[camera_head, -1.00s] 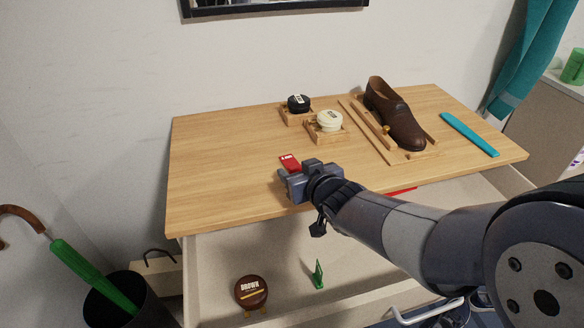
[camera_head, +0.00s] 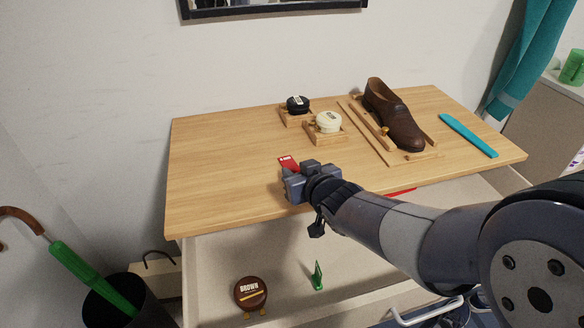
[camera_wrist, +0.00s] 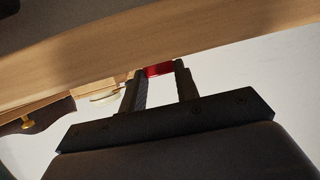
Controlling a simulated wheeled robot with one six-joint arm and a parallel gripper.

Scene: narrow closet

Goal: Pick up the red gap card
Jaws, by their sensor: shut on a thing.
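The red gap card (camera_head: 287,162) shows at the far side of my gripper (camera_head: 289,174) in the head view, over the front left part of the wooden tabletop. A small pale label shows on it. In the wrist view the card (camera_wrist: 159,69) sits between my two dark fingertips (camera_wrist: 158,72). My gripper is shut on the card. The lower part of the card is hidden by the gripper in the head view. I cannot tell whether the card still touches the tabletop.
The wooden tabletop (camera_head: 225,165) holds a black tin (camera_head: 298,103), a cream tin (camera_head: 328,122), a brown shoe (camera_head: 395,118) and a teal strip (camera_head: 468,134). Below, the open drawer (camera_head: 215,262) holds a brown tin (camera_head: 250,292) and a green card (camera_head: 317,275). Another red piece (camera_head: 402,191) shows beyond my arm.

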